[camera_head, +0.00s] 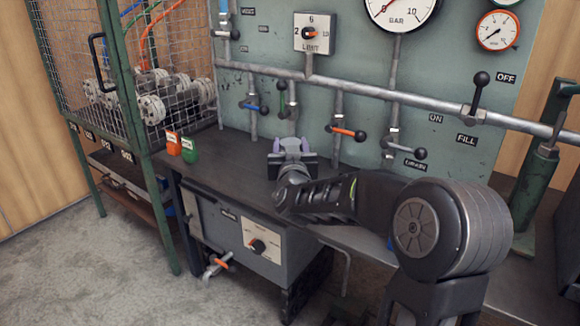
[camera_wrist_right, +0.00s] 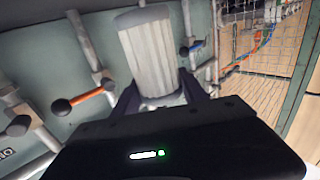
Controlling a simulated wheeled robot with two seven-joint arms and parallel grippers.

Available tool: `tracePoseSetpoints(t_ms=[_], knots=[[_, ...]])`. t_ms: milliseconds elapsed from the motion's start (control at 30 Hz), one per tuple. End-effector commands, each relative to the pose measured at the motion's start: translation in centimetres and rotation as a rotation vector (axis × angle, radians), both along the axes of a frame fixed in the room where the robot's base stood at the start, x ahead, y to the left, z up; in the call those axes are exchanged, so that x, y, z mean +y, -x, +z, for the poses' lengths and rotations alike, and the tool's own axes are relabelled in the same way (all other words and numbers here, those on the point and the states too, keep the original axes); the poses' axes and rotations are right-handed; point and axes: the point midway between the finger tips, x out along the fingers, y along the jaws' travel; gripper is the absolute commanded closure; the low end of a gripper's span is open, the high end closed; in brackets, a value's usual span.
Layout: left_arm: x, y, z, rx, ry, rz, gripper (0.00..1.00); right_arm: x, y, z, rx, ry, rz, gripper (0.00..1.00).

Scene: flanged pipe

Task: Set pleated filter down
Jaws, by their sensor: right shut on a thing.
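In the head view my right gripper (camera_head: 292,150) is over the back of the dark bench top (camera_head: 232,166), close to the green panel. The filter is small and partly hidden there; I cannot tell whether it touches the bench. My left gripper is not in view.
The green panel (camera_head: 275,65) behind carries pipes, gauges and several valve levers, including an orange-handled lever (camera_head: 348,132) right of the gripper.

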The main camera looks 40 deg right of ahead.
Motion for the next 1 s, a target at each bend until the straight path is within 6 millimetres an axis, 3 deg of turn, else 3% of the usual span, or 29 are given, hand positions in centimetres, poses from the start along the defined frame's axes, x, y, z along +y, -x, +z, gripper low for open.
tracePoseSetpoints(t_ms=[167, 467, 900, 933, 1000], knots=[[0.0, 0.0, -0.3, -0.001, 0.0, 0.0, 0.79, 0.0, 0.0, -0.4, 0.0, 0.0, -0.001, 0.94], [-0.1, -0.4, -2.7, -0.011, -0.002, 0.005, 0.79, -0.1, 0.0, -4.8, 0.001, 0.0, -0.001, 0.94], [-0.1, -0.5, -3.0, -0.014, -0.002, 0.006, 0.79, 0.0, 0.0, -5.3, -0.001, 0.001, 0.0, 0.94], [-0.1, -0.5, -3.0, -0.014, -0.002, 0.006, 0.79, 0.0, 0.0, -5.4, 0.0, 0.0, 0.0, 0.49], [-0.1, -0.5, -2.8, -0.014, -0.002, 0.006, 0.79, 0.0, 0.0, -5.2, 0.0, 0.0, 0.0, 0.43]])
